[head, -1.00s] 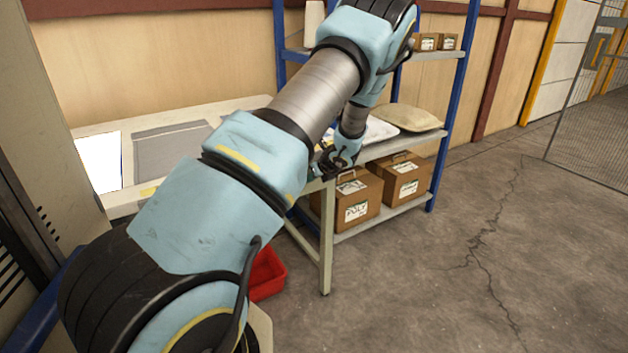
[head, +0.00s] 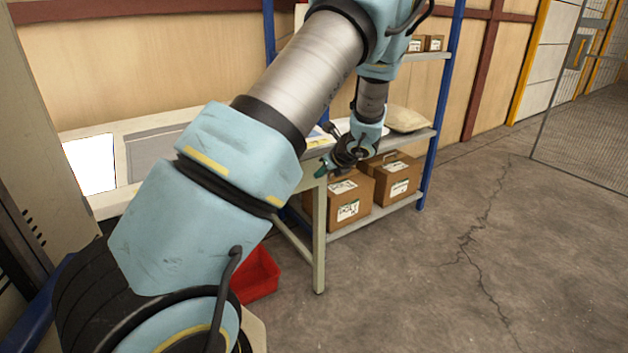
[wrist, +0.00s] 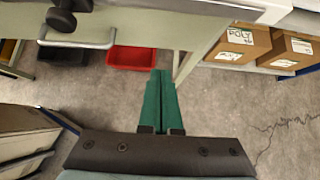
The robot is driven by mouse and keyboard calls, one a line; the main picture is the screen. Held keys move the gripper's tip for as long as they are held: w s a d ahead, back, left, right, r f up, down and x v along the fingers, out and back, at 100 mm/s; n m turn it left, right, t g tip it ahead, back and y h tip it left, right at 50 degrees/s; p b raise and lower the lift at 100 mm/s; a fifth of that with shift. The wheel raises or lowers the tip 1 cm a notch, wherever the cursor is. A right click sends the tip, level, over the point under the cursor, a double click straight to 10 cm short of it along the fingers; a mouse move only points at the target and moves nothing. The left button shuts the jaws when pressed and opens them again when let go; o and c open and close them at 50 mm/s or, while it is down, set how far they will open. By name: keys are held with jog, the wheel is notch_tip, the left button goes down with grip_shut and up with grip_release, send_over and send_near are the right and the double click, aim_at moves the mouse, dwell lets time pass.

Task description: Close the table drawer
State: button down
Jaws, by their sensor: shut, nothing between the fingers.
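The table (head: 319,245) is light-coloured, and in the head view my arm covers most of its front, so the drawer is hidden there. In the wrist view the pale drawer front (wrist: 130,32) runs across the top, with a metal U-shaped handle (wrist: 78,44) at left. I cannot tell how far the drawer stands out. My gripper (wrist: 161,75) has green fingers pressed together and empty. They point toward the table front, right of the handle and near the table leg. In the head view the gripper (head: 321,170) is by the table's right front corner.
A red bin (wrist: 130,58) and a black bin (wrist: 62,56) are beneath the table. Cardboard boxes (head: 350,202) stand on the blue-framed shelf (head: 430,150) behind the gripper. A panel-like object (wrist: 25,135) is at lower left in the wrist view. Open concrete floor lies to the right.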

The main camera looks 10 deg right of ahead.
jog(key=s, duration=0.1)
jog(key=t+y+b, duration=0.4)
jog(key=t+b, duration=0.4)
jog(key=b, duration=0.5)
send_near(302, 183)
jog(key=w+a, duration=0.1)
jog(key=w+a+r, duration=0.1)
jog(key=w+a, duration=0.1)
jog(key=w+a+r, duration=0.1)
jog(key=w, duration=0.1)
jog(key=shift+w+a, duration=0.2)
jog(key=shift+a, duration=0.15)
jog(key=shift+w, duration=0.1)
jog(key=x, duration=0.4)
jog(key=shift+w+p, duration=0.1)
jog(key=shift+p, duration=0.2)
jog(key=shift+w+a+r, duration=0.15)
jog(key=shift+w, duration=0.15)
